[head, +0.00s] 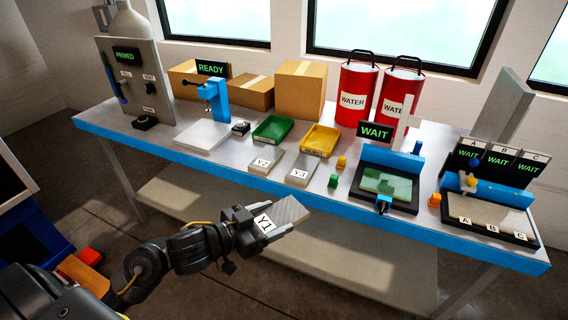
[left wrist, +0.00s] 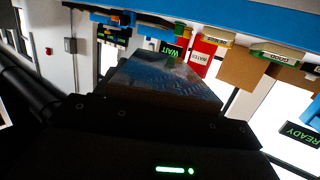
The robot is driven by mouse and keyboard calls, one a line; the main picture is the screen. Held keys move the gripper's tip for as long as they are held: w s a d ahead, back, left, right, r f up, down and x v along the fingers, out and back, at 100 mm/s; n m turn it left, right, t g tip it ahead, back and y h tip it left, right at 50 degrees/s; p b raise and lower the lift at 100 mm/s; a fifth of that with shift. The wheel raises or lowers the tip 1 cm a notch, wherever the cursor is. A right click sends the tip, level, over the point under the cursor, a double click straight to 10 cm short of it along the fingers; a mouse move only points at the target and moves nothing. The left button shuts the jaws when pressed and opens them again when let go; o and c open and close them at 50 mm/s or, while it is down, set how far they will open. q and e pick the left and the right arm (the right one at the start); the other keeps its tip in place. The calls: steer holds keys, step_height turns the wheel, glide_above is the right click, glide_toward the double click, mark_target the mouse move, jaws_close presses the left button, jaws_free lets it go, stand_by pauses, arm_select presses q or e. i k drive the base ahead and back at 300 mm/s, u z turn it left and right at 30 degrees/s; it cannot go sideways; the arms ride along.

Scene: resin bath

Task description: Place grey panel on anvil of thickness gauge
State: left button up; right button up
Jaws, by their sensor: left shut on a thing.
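The grey panel (head: 290,210) with a Y1 label is held in my left gripper (head: 258,222), in front of the bench and apart from it. The gripper is shut on the panel's near end, which the fingers partly hide. In the left wrist view the panel (left wrist: 165,78) juts out from the gripper, with a shiny, mottled face. The thickness gauge (head: 217,100) is a blue frame at the back left of the bench, under a green READY sign (head: 211,68). A pale plate (head: 203,135) lies in front of it; I cannot make out the anvil clearly. My right gripper is not in view.
Blocks labelled Y2 (head: 265,161) and Y3 (head: 298,170) lie near the bench's front edge. Green (head: 272,128) and yellow (head: 320,139) trays stand behind them. Cardboard boxes (head: 300,90) and red water canisters (head: 358,95) line the back. A WAIT station (head: 385,182) is right.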

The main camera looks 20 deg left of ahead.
mark_target(206, 131)
steer(key=k, duration=0.55)
steer(key=z, duration=0.1)
steer(key=i, duration=1.6)
steer(key=u, duration=0.7)
